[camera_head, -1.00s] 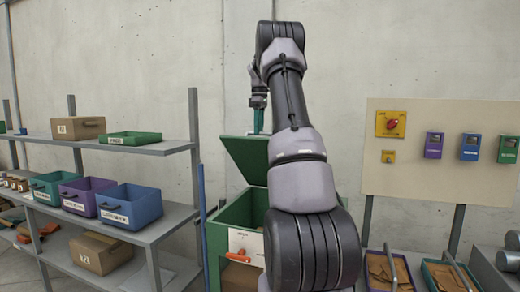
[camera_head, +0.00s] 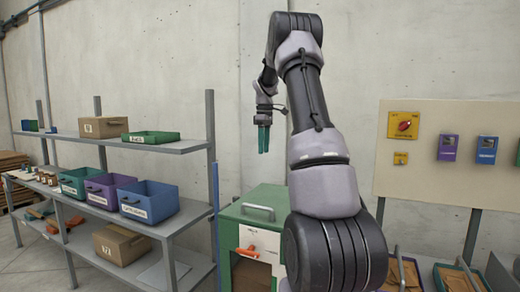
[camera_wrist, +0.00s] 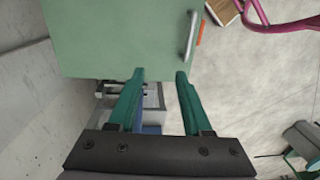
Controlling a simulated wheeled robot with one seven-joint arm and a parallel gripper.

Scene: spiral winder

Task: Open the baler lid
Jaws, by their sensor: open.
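The baler is the green box (camera_head: 228,240) at lower centre, partly hidden behind my arm. Its green lid (camera_head: 240,200) lies flat and shut on top, with a grey bar handle (camera_head: 258,211) near the front edge. From above, the lid (camera_wrist: 115,35) and its handle (camera_wrist: 190,36) show in the wrist view.
A shelf rack (camera_head: 180,147) with bins and cartons stands at left, with a blue pole (camera_head: 215,210) between it and the baler. A switch panel (camera_head: 405,160) and trays (camera_head: 462,276) are at right. The concrete wall is close behind.

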